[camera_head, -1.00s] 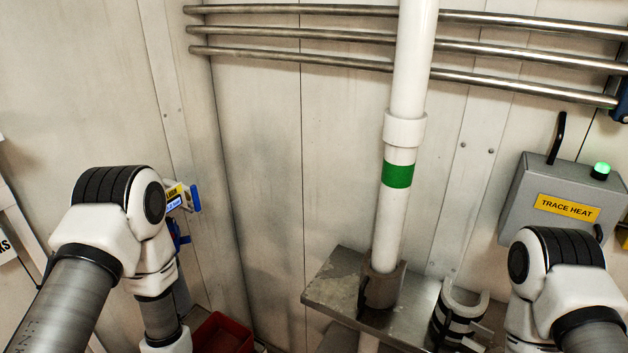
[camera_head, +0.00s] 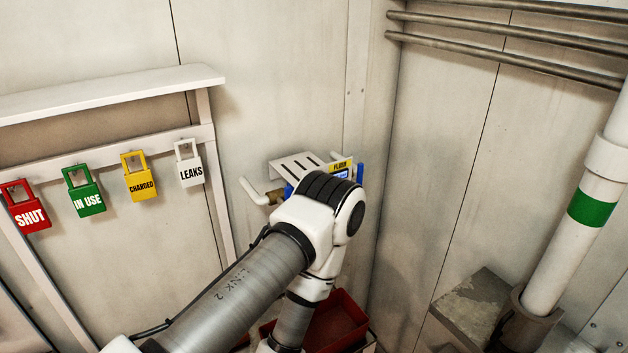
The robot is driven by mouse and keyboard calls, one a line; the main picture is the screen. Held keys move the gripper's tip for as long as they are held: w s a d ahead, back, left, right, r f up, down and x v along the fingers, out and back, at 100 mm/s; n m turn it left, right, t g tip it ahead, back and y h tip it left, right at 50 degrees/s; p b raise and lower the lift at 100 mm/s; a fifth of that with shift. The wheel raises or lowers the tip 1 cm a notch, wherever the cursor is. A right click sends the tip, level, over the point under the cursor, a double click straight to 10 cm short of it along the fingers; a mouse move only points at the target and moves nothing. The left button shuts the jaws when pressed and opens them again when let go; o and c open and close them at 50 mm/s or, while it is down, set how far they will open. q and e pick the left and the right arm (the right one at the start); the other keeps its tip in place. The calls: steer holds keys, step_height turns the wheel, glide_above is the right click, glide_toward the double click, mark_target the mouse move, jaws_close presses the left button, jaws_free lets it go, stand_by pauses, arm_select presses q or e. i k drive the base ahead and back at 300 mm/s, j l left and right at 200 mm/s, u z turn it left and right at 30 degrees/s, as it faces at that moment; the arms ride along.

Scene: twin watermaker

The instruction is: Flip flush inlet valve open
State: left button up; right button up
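A valve assembly stands at the wall corner, partly hidden behind my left arm. A blue part (camera_head: 360,173) shows to the right of the display. A white pipe elbow (camera_head: 250,190) and a brass-coloured fitting (camera_head: 276,197) show on its left. Which part is the flush inlet valve's handle, and how it is set, I cannot tell. My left arm crosses in front and bends down; its gripper is out of sight. My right gripper is not in view.
A slotted white shelf (camera_head: 296,163) is above the fitting. Red, green, yellow and white lock tags (camera_head: 190,172) hang on a rail at left. A red bin (camera_head: 338,325) lies below. A white pipe with a green band (camera_head: 590,208) stands at right by a metal bracket (camera_head: 470,310).

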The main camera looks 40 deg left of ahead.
mark_target(360, 171)
steer(key=u, duration=1.1)
